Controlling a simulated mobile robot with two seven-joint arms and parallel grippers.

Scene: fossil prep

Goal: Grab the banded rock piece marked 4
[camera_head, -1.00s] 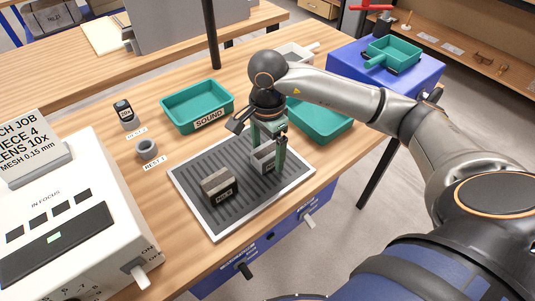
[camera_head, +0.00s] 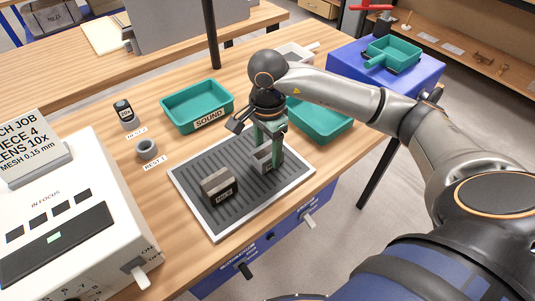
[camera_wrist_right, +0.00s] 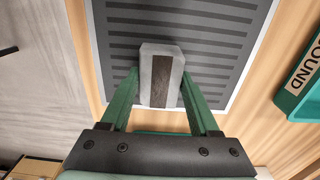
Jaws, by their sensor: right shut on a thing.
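A grey rock piece with a dark band (camera_head: 263,161) stands on the ribbed tray (camera_head: 294,184), toward its right side. My right gripper (camera_head: 268,151) points down over it, shut on it with one green finger on each side. In the right wrist view the same rock piece (camera_wrist_right: 161,75) sits between the fingertips, its dark brown band running along its middle. Its mark is too small to read. A second, browner banded piece (camera_head: 218,187) with a small label stands apart on the tray's left half; its number is not clear. My left gripper is out of view.
A teal bin labelled SOUND (camera_head: 197,106) stands behind the tray, and another teal bin (camera_head: 322,119) stands behind it to the right. A grey ring rest (camera_head: 147,148) and a dark-topped lens (camera_head: 126,113) are at left. A white instrument (camera_head: 75,235) fills the front left.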

